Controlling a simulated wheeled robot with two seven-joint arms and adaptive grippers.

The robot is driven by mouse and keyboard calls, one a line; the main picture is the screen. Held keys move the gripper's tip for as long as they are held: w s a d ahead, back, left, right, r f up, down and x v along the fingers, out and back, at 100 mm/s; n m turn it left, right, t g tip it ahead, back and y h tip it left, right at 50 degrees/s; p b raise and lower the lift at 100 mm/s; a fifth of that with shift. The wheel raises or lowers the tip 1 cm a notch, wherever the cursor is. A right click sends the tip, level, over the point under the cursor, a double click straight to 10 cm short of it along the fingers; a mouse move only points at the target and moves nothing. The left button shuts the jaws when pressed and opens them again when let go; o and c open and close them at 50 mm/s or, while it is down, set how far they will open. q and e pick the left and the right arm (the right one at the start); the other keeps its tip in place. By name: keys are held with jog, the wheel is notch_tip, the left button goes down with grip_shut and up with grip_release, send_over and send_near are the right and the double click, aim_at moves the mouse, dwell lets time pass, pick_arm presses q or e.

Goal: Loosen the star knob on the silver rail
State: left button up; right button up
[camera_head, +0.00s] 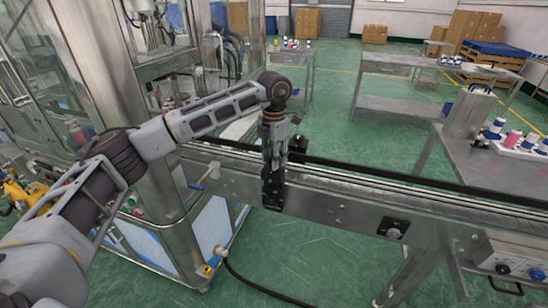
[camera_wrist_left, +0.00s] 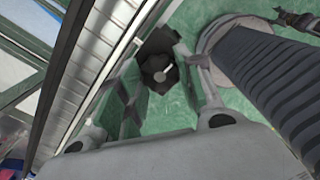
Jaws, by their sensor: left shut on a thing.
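My left gripper (camera_head: 272,190) points down against the near side of the conveyor, beside the silver rail (camera_head: 430,201). In the left wrist view its two fingers (camera_wrist_left: 160,66) stand on either side of a black star knob (camera_wrist_left: 158,73) with a pale round centre. The gripper is shut on this knob. The silver rail (camera_wrist_left: 85,75) runs diagonally along the left of the wrist view. In the head view the gripper hides the held knob. My right gripper is not in view.
A black square fitting with a knob (camera_head: 393,228) sits on the conveyor's side, right of my gripper. A control box (camera_head: 512,262) is at the lower right. A glass-walled machine frame (camera_head: 160,120) stands at the left.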

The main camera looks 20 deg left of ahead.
pick_arm(q)
jog(key=o, duration=1)
jog(key=shift+o, duration=0.2)
notch_tip(320, 180, up, 12)
dwell(0.4)
